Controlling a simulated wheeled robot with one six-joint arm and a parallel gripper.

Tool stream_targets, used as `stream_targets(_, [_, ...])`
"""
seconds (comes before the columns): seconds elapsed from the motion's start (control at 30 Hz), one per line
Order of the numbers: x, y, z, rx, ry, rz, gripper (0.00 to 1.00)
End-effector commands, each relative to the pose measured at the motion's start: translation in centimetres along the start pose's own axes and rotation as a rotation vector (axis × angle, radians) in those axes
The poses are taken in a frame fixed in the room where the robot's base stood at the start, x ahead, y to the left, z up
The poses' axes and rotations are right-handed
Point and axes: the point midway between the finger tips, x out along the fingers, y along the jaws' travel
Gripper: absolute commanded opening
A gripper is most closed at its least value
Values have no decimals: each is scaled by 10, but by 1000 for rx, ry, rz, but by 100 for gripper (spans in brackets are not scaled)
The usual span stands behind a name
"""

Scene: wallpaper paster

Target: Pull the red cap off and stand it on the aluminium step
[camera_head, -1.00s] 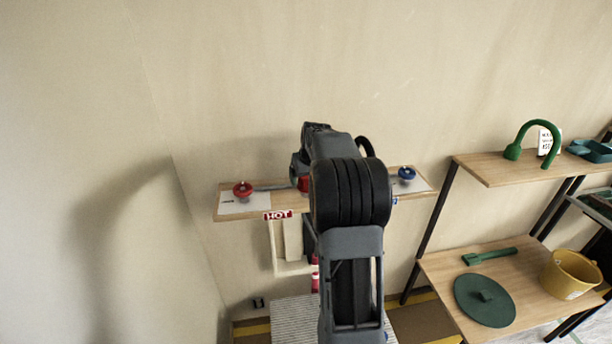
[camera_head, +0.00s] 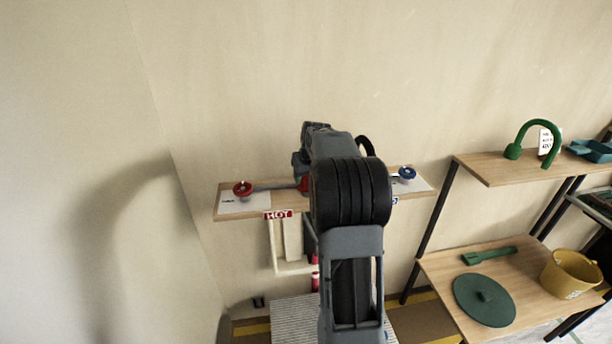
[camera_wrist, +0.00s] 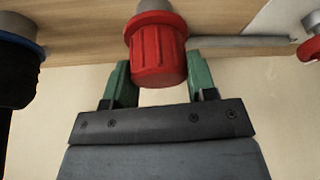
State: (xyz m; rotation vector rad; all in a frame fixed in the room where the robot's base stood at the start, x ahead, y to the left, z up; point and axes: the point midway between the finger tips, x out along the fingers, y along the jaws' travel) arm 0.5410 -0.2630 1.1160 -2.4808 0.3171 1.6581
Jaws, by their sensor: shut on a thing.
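The red cap (camera_wrist: 158,52), with ribbed sides, sits between the green fingers of my gripper (camera_wrist: 160,66) in the wrist view. My gripper is shut on it. A grey stub (camera_wrist: 155,5) shows at the cap's far end, and they look joined. In the head view only a small part of the red cap (camera_head: 303,185) shows beside my arm, above the wooden shelf; my arm hides the fingers. The aluminium step (camera_head: 295,318) is a ribbed grey platform low in the head view, partly behind my arm.
The wooden shelf (camera_head: 287,203) carries a red handwheel (camera_head: 242,188) at the left and a blue handwheel (camera_head: 407,173) at the right. A HOT label (camera_head: 278,214) is on its front edge. A rack at the right holds a yellow bucket (camera_head: 571,275) and green things.

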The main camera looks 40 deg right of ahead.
Motion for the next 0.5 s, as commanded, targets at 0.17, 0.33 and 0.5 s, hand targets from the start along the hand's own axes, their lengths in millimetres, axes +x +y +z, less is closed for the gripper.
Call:
stream_targets(0.17, [0, 0, 0, 0, 0, 0, 23])
stream_targets(0.33, [-3, 0, -2, 0, 1, 0, 23])
stream_targets(0.5, [-10, 0, -5, 0, 3, 1, 23])
